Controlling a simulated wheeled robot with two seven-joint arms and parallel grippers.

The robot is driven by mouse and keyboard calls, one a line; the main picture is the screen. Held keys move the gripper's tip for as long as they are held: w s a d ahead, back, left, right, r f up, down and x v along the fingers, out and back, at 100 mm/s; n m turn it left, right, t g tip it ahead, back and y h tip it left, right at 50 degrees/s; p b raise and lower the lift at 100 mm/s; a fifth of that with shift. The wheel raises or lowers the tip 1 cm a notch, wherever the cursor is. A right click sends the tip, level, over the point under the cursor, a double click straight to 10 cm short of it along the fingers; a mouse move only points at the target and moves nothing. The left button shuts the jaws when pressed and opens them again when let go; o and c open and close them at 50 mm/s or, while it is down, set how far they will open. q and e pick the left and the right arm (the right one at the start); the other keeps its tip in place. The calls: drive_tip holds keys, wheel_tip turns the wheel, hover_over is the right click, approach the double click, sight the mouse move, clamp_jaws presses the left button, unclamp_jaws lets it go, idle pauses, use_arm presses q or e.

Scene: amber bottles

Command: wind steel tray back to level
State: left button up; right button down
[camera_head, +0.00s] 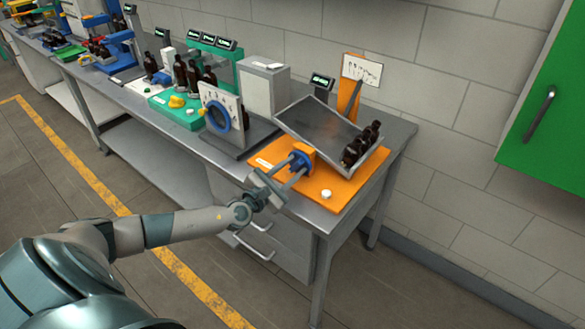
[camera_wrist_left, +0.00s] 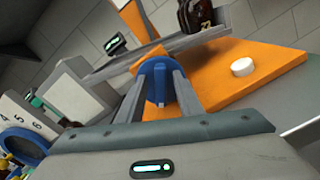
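The steel tray (camera_head: 318,124) is tilted above an orange base (camera_head: 337,190), low toward the right. Several dark amber bottles (camera_head: 361,146) are bunched at its low end; part of them shows in the left wrist view (camera_wrist_left: 200,16). A blue knob (camera_head: 303,161) sits on an orange housing in front of the tray. My left gripper (camera_head: 287,169) is at the knob with its fingers apart. In the left wrist view the fingers lie either side of the blue knob's ridge (camera_wrist_left: 159,86), with gaps visible. Contact at the fingertips is unclear. My right gripper is out of view.
A white button (camera_head: 326,194) is on the orange base. A small display (camera_head: 321,82) and an orange stand with a chart (camera_head: 361,70) are behind the tray. A numbered panel with a blue ring (camera_head: 216,118) stands left. A green cabinet (camera_head: 550,120) hangs right.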

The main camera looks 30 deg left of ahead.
use_arm(q)
drive_tip(key=shift+c, duration=0.4)
clamp_jaws()
